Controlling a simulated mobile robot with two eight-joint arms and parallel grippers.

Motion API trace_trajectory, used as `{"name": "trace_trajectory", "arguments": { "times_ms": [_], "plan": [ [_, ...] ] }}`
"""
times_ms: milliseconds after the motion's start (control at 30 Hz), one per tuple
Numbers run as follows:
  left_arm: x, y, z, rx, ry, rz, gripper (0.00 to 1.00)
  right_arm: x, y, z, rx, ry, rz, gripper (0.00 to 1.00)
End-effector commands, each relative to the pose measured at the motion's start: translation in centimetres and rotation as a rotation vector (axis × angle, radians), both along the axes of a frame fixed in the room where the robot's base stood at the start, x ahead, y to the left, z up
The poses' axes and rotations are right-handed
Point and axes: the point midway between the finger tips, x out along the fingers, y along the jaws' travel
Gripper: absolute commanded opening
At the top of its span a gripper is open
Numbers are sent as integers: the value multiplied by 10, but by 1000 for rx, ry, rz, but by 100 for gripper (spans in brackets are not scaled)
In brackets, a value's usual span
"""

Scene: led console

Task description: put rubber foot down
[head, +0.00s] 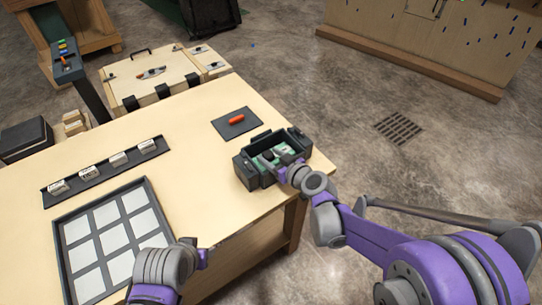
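The open dark console box (248,178) stands near the right corner of the table, with a green board (262,148) inside it. My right gripper (272,158) reaches into or just over the box from the right. A small dark piece (287,149) shows at its fingers. It may be the rubber foot, but it is too small to be sure, and I cannot tell whether the fingers are closed on it. My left gripper (203,258) is low over the table's front edge, right of the gridded tray; its fingers are mostly hidden.
A dark mat (226,128) with an orange-red piece (236,119) lies behind the box. A gridded tray (60,225) with pale squares is at front left. A dark rack (48,200) with labelled blocks lies behind it. The middle of the wooden table (195,185) is clear.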

Motion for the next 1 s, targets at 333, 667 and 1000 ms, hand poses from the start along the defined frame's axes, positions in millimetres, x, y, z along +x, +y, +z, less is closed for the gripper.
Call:
{"name": "trace_trajectory", "arguments": {
  "times_ms": [333, 667, 1000],
  "plan": [
    [0, 0, 1, 0, 0, 0, 50, 0, 0, 1, 0, 0, 0, 71],
    [1, 0, 5, 0, -2, 0, 50, -33, -25, 20, 0, 0, -3, 71],
    [3, 0, 12, 0, -6, 0, 50, -80, -58, 44, -1, 0, -2, 71]
  ]
}}
